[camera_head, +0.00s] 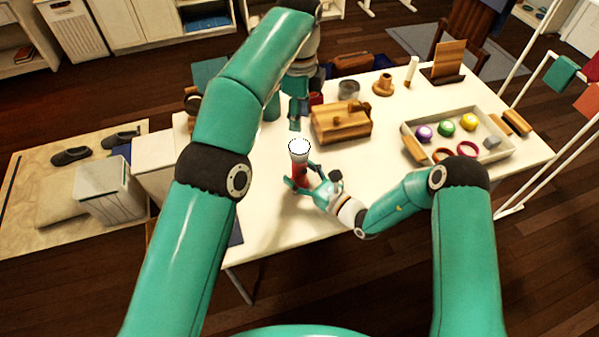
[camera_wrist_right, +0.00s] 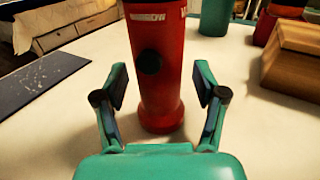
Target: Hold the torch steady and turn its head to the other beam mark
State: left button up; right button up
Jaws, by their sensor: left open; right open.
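The torch (camera_head: 300,170) stands upright on the white table, with a red body and a pale head with a white top. In the right wrist view its red body (camera_wrist_right: 158,75) shows a black round button and pale marks near the top; the head is out of that view. My right gripper (camera_head: 302,180) is open low at the torch, with a finger on either side of the body (camera_wrist_right: 160,88) and visible gaps. My left gripper (camera_head: 295,118) is open and empty, above and behind the torch head, pointing down.
A wooden box (camera_head: 342,124) stands just behind the torch to the right. A white tray (camera_head: 480,158) with coloured balls and rings lies at the right. A dark flat mat (camera_wrist_right: 45,80) lies left of the torch. The table between torch and tray is clear.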

grip_shut()
dwell(0.5)
dwell(0.3)
